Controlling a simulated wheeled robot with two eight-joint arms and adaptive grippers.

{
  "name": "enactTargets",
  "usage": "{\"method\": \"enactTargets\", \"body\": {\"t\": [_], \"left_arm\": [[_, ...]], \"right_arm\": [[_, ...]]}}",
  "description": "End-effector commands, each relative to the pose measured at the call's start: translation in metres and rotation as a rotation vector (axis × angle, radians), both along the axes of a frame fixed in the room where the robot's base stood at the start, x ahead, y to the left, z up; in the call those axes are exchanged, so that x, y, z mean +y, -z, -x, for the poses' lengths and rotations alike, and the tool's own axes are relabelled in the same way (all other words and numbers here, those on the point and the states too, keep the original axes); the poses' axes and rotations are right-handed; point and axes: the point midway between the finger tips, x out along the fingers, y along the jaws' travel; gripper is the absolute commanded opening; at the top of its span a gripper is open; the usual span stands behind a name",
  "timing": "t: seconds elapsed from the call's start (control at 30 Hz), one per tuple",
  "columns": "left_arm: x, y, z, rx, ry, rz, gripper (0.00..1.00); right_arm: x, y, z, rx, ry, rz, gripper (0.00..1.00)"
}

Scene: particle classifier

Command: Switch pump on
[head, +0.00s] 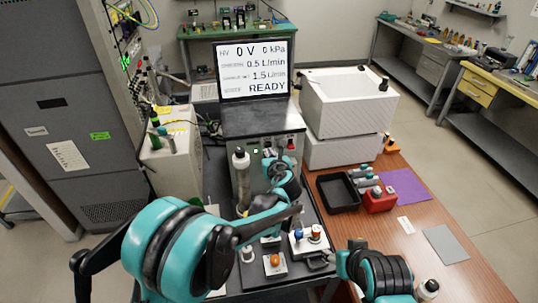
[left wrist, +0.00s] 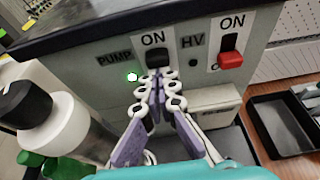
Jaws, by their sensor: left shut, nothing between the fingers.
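The black pump switch (left wrist: 155,58) is on the front panel of a grey box, under an ON label and beside the word PUMP. A green light (left wrist: 132,77) glows left of it; the light also shows in the head view (head: 256,151). My left gripper (left wrist: 162,76) is shut and empty, its fingertips at the lower part of the switch; contact is unclear. The fingers hide what lies below the switch. In the head view my left gripper (head: 272,157) is at the panel, partly hidden by its wrist. My right arm is at lower right; its finger state is unclear.
A red HV switch (left wrist: 230,60) sits right of the pump switch. A cylinder with a dark cap (left wrist: 27,103) stands left of the gripper. A screen (head: 252,69) above reads 0 V and READY. A black tray (head: 338,193) lies right on the wooden table.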

Motion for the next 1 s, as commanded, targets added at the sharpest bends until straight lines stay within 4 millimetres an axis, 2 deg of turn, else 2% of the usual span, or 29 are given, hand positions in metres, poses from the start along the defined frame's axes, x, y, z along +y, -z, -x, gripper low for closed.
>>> {"method": "enactTargets", "body": {"t": [0.33,0.47,0.6,0.7,0.9,1.0], "left_arm": [[0.000,0.002,-0.002,-0.007,0.004,-0.006,0.00],[-0.001,0.020,-0.003,-0.005,0.002,-0.005,0.00],[-0.003,0.049,-0.003,-0.003,-0.001,-0.003,0.00],[-0.009,0.030,0.022,-0.003,0.001,-0.004,0.00],[-0.017,0.015,0.062,-0.002,0.000,-0.004,0.00],[-0.019,0.011,0.076,-0.003,0.000,-0.003,0.00]], "right_arm": [[0.000,0.005,0.000,0.000,0.000,0.000,0.51],[0.000,0.020,0.000,0.000,0.000,0.000,0.51],[0.000,0.044,0.000,0.000,0.000,0.000,0.51],[0.000,0.030,0.000,0.000,0.000,0.000,0.51],[0.000,0.020,0.000,0.000,0.000,0.000,0.51],[0.000,0.018,0.000,0.000,0.000,0.000,0.51]]}}
